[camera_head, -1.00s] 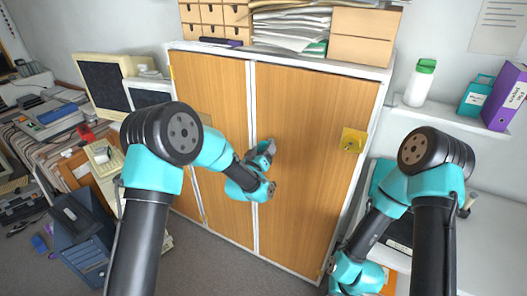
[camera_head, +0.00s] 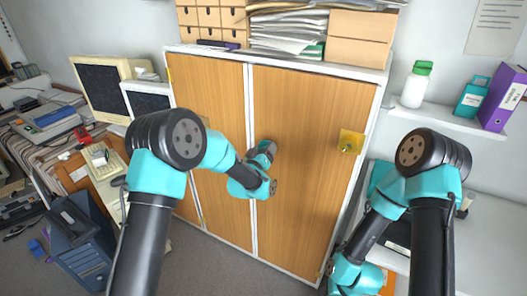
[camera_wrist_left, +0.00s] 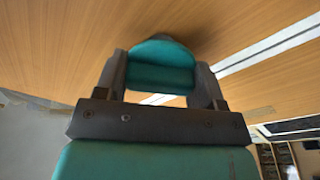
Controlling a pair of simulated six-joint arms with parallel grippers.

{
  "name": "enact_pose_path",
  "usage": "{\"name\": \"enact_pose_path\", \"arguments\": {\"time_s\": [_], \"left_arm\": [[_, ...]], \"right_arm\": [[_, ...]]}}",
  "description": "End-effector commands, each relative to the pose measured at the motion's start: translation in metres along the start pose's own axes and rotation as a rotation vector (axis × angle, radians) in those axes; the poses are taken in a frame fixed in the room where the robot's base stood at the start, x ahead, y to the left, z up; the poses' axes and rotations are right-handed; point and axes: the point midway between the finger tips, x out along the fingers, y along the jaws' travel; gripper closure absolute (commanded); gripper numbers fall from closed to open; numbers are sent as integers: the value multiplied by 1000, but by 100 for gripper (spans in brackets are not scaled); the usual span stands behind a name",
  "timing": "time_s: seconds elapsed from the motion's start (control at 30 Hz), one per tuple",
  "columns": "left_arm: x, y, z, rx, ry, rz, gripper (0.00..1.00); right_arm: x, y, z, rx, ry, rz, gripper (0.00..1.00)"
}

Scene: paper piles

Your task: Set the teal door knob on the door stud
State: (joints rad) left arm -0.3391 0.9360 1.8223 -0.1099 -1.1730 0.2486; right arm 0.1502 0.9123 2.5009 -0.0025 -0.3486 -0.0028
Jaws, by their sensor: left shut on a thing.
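My left gripper (camera_head: 267,147) is in front of the wooden cabinet door (camera_head: 300,200), near the gap between the two doors. In the left wrist view its two dark fingers (camera_wrist_left: 162,84) are shut on the teal door knob (camera_wrist_left: 160,65). The knob lies between the fingers with its rounded end against or very close to the wood; I cannot tell if it touches. In the head view the knob is hard to tell from the gripper. The door stud does not show and may be hidden behind the knob. My right gripper does not show clearly; only its arm is seen.
A yellow plate with a small latch-like fitting (camera_head: 349,143) sits at the right door's outer edge. Papers (camera_head: 290,28) and drawer boxes (camera_head: 360,35) lie on the cabinet top. A shelf with a white bottle (camera_head: 416,85) and binders (camera_head: 502,97) is at the right.

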Motion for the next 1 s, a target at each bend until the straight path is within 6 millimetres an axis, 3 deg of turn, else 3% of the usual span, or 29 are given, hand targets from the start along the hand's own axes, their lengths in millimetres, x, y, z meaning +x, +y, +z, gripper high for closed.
{"name": "enact_pose_path", "arguments": {"time_s": [0.1,0.13,0.43,0.57,0.67,1.0], "left_arm": [[3,0,1,0,0,0,59],[3,0,1,0,0,0,35],[2,0,0,0,0,0,7],[2,0,0,0,0,0,7],[2,0,0,0,0,0,0],[1,0,0,0,0,0,0]], "right_arm": [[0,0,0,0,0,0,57],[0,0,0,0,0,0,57],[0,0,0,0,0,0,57],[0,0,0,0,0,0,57],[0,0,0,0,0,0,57],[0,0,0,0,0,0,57]]}}
